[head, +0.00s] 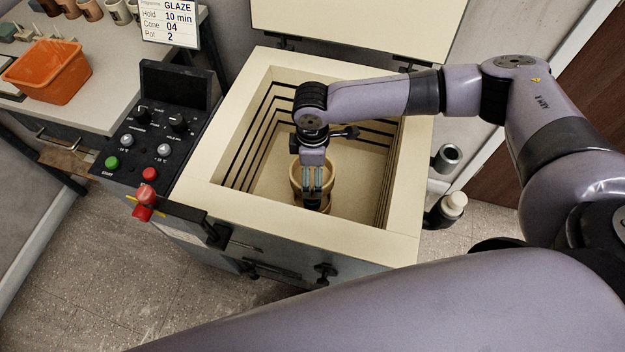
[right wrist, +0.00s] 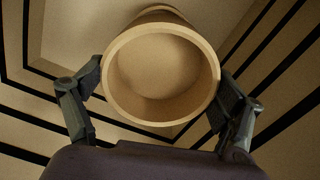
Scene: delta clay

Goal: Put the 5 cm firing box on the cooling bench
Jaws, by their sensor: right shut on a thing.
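A round, open-topped tan firing box (head: 296,183) is inside the open kiln. My right gripper (head: 313,199) reaches down into the kiln and is shut on the box. In the right wrist view the box (right wrist: 161,108) sits between the two fingers, its round mouth facing the camera and its inside looking empty. Its size cannot be read, and I cannot tell whether it touches the kiln floor. My left gripper is not in view. A pale-topped table (head: 108,88) stands at the left; no label shows whether it is the cooling bench.
The kiln (head: 210,194) has thick cream walls around the gripper, and its raised lid (head: 360,25) stands behind. A control panel (head: 155,135) is at its left. The table holds an orange bin (head: 48,72), several cups (head: 90,9) and a sign (head: 168,20).

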